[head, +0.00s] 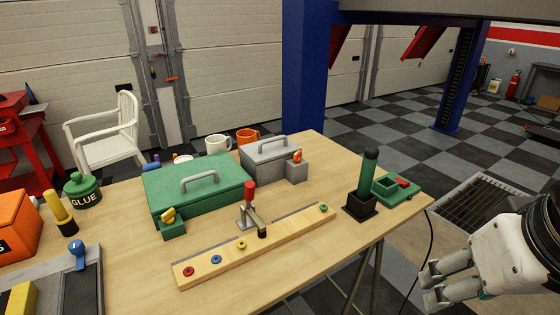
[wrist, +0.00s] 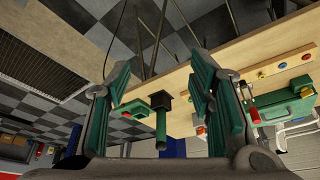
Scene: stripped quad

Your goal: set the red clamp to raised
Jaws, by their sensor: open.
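The red clamp (head: 249,192) stands at the rear edge of a wooden strip (head: 208,262) on the workbench. Its red grip points up, above a grey metal base and an arm that slants down to a dark tip over the strip. A small red part beside the green box in the wrist view (wrist: 254,116) looks like its grip, partly cut off by my finger. My gripper (head: 430,285) is at the lower right, beyond the bench's right edge and well away from the clamp. Its fingers (wrist: 157,75) are spread with nothing between them.
A green box (head: 200,190) and a grey box (head: 268,158) stand behind the clamp. A dark green post (head: 367,175) in a black base and a small green tray (head: 397,190) are between my gripper and the clamp. The strip carries several coloured buttons.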

